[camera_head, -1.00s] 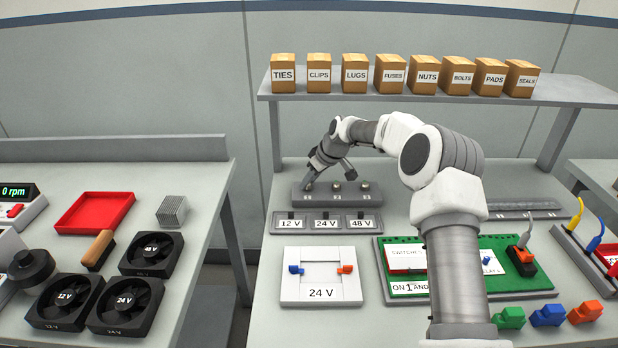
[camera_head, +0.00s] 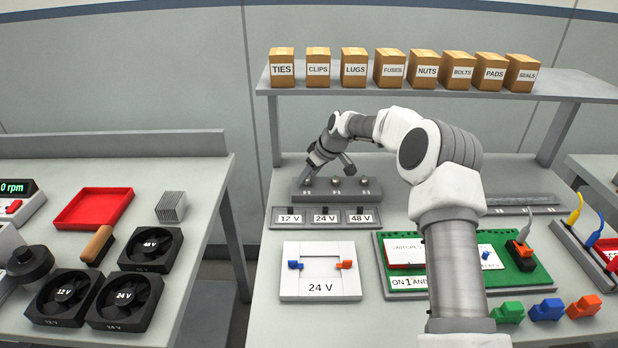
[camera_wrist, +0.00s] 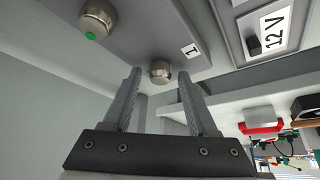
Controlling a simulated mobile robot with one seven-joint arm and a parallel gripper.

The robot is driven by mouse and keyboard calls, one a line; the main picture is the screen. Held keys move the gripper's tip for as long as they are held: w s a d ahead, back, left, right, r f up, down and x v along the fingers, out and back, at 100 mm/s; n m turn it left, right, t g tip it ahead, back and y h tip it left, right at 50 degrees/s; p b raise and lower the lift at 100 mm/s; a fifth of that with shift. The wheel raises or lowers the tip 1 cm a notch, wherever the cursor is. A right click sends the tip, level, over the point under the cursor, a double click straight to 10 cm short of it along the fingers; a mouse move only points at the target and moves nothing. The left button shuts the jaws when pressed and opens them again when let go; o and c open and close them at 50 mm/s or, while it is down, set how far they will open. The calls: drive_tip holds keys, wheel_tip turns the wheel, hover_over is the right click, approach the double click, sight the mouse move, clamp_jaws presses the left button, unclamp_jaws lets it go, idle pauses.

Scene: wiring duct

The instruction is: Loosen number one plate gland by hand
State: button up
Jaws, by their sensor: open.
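The grey gland plate (camera_head: 337,192) stands at the back of the middle bench, with three round metal glands in a row on it. The number one gland (camera_head: 308,181) is the leftmost, and in the wrist view it (camera_wrist: 160,70) is the metal knob beside the "1" label (camera_wrist: 191,50). My gripper (camera_head: 312,167) is just above that gland. In the wrist view its two fingers are apart and empty, and the gland shows between and beyond the tips. I see no contact. Another gland with a green dot (camera_wrist: 97,20) is to its left in the wrist view.
The 12 V, 24 V and 48 V switch strip (camera_head: 325,218) lies just in front of the gland plate. A white 24 V frame (camera_head: 320,270) and a green board (camera_head: 513,272) lie nearer. A shelf of labelled boxes (camera_head: 565,88) is above and behind.

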drive_tip(key=m+h, duration=0.1)
drive_tip(key=m, duration=0.1)
drive_tip(key=m+t+b, duration=0.1)
drive_tip(key=m+h, duration=0.1)
drive_tip(key=m, duration=0.1)
drive_tip(key=shift+s+a+m+t+h, duration=0.15)
drive_tip(key=shift+a+m+t+h, duration=0.1)
drive_tip(key=shift+m+t+h, duration=0.05)
drive_tip(key=m+h, duration=0.2)
drive_tip(key=m, duration=0.2)
drive_tip(key=shift+b, duration=0.4)
clamp_jaws()
idle(0.9)
